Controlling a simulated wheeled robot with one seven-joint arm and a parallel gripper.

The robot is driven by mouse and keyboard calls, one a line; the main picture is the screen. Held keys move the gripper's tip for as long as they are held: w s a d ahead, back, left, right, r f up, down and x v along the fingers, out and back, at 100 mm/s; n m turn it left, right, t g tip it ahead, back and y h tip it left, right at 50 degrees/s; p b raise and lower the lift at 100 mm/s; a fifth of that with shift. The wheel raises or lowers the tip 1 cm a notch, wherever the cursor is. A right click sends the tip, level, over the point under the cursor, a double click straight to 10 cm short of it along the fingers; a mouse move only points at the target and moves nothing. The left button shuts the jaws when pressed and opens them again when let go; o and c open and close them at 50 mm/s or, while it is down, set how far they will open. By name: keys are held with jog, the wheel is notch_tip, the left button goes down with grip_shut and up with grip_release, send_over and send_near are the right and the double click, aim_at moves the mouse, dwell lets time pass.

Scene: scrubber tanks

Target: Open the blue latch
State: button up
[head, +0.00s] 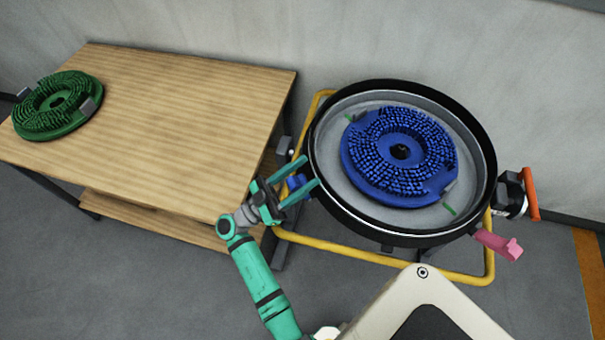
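The blue latch (297,183) is a small blue part at the left side of the round black-rimmed tank (487,146). It is partly hidden by my gripper. My gripper (310,172) has teal fingers that stand apart, pointing up and right at the tank's left rim. The latch shows between and behind the fingers. I cannot tell whether either finger touches it.
A blue brush disc (432,180) lies in the tank. A pink lever (497,243) and an orange-handled valve (531,194) stick out on the right. A yellow tube frame (345,249) surrounds the tank. A wooden table (180,100) with a green brush disc (75,84) stands left.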

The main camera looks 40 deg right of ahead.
jog(key=shift+f, duration=0.1)
jog(key=shift+w+a+f, duration=0.15)
jog(key=shift+a+f, duration=0.05)
jog(key=shift+a, duration=0.2)
jog(key=w+a, duration=0.3)
jog(key=a, duration=0.8)
jog(key=shift+w+a, duration=0.25)
jog(key=shift+a, duration=0.1)
